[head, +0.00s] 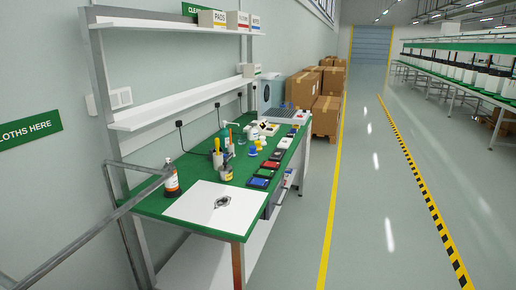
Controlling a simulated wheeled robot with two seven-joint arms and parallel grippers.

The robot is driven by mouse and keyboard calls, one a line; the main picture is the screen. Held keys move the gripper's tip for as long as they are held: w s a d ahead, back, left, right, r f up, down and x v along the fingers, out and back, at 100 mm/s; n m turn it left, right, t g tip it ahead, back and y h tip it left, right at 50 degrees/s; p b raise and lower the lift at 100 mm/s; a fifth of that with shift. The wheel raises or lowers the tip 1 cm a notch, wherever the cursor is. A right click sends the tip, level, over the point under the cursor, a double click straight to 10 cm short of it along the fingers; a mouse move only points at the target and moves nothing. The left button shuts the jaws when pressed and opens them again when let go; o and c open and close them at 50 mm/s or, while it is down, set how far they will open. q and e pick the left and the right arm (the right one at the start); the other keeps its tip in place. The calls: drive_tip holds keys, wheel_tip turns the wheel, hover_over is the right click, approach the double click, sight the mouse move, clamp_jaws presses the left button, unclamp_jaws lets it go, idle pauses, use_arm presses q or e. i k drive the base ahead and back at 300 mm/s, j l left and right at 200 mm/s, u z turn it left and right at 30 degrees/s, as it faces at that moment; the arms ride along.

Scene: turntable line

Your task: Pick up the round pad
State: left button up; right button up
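I cannot make out a round pad for certain. A green-topped workbench (157,206) stands along the left wall. A white sheet (190,207) lies on its near end, with a small grey and dark irregular item (222,202) on it; I cannot tell what that is. A box labelled PADS (212,18) stands on the top shelf, and its inside is hidden. Neither of my grippers is in view.
Several small bottles, containers and coloured trays (259,183) crowd the bench farther back. A grey metal bar (85,237) crosses the lower left. Cardboard boxes (326,117) stand beyond. The aisle floor (375,200) is clear.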

sight(257, 144)
drive_tip(key=k+z, duration=0.3)
drive_tip(key=k+l+z, duration=0.1)
drive_tip(key=z, duration=0.2)
drive_tip(key=i, duration=4.5)
drive_tip(key=i+u, duration=0.15)
drive_tip(key=u, duration=0.25)
drive_tip(key=i+l+u, duration=0.1)
drive_tip(key=u, duration=0.3)
drive_tip(key=i+l+u, duration=0.2)
drive_tip(key=u, duration=0.25)
drive_tip(key=i+l+u, duration=0.15)
drive_tip(key=u, duration=0.5)
